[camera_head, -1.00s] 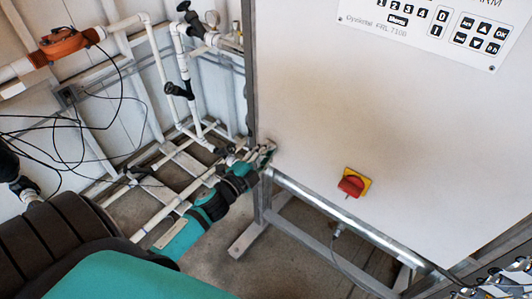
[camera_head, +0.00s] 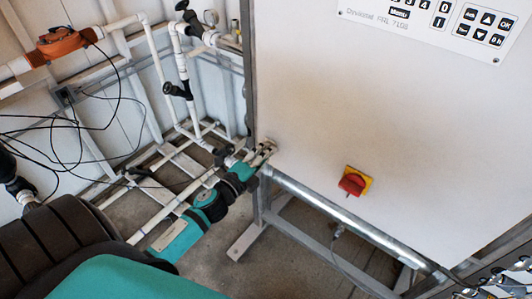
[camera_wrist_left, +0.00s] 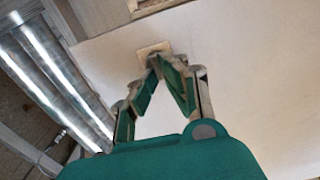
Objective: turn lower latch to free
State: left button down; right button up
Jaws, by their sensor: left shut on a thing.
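The lower latch (camera_wrist_left: 147,49) shows in the left wrist view as a small pale, squarish piece on the white cabinet door, mostly covered by my fingertips. My left gripper (camera_wrist_left: 155,60) has its green-padded fingers converging on it, shut on the latch. In the head view my left gripper (camera_head: 265,152) reaches in from the left to the lower left corner of the cabinet door (camera_head: 340,100). The latch is too small and covered there to tell its angle. My right gripper is not in view.
A red and yellow rotary switch (camera_head: 354,182) sits on the door to the right of the gripper. A keypad panel (camera_head: 440,22) is above. A metal frame rail (camera_head: 340,221) runs below the door. White pipes (camera_head: 160,100) and black cables (camera_head: 60,140) fill the left side.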

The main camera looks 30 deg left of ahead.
pick_arm(q)
jog(key=c, duration=1.5)
grip_release()
jog(key=shift+o, duration=0.2)
jog(key=s, duration=1.2)
jog(key=shift+a, duration=0.45)
jog(key=s+d+f+n+g+y, duration=0.1)
jog(key=s+f+n+g, duration=0.15)
jog(key=f, duration=0.75)
jog(key=s+f+n+g, duration=0.15)
jog(key=f+n, duration=0.25)
jog(key=f, duration=0.6)
jog(key=s+d+f+n+g+y, duration=0.1)
jog(key=s+f+n+g, duration=0.15)
jog(key=f, duration=0.65)
jog(key=s+d+f+n+g, duration=0.3)
jog(key=s+f+g, duration=0.2)
jog(key=s+f, duration=0.6)
jog(key=s+d+f+n+g, duration=0.3)
jog(key=s+f+n+g, duration=0.1)
jog(key=s+f, duration=0.7)
jog(key=s+g, duration=0.1)
jog(key=s, duration=0.2)
jog(key=shift+s+d+n+h+b, duration=0.25)
jog(key=shift+d+n+h+b, duration=0.05)
jog(key=shift+d+h, duration=0.1)
